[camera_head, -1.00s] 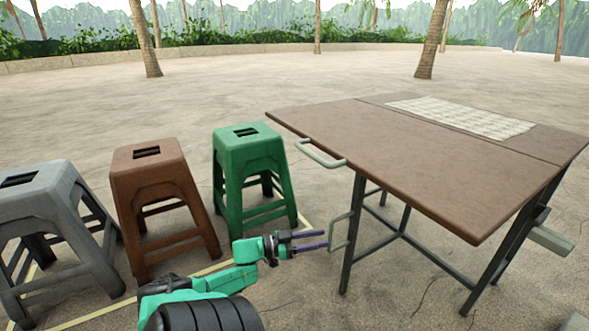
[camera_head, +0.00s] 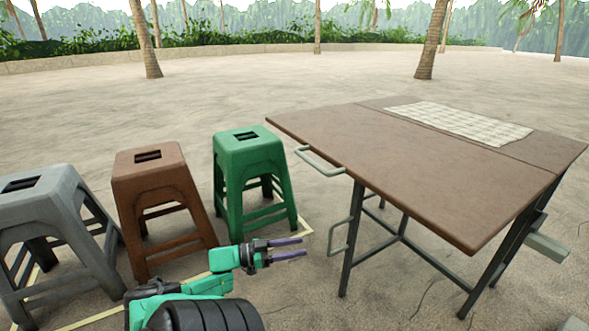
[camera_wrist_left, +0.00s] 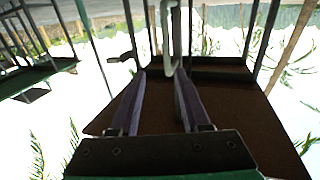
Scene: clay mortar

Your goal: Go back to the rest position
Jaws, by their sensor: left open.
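My left gripper (camera_head: 289,249) is in the lower middle of the head view. Its two purple fingers are apart with nothing between them, and they point right toward the table's near left leg. It is in front of the green stool and left of the brown table (camera_head: 400,150), apart from both. In the left wrist view the open fingers (camera_wrist_left: 160,90) show with a pale metal handle beyond them. My right gripper is not in view.
A grey stool (camera_head: 45,205), a brown stool (camera_head: 158,195) and a green stool (camera_head: 248,165) stand in a row at left. A checked mat (camera_head: 460,123) lies on the table. A handle (camera_head: 318,160) juts from the table's left edge. The sandy ground behind is open.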

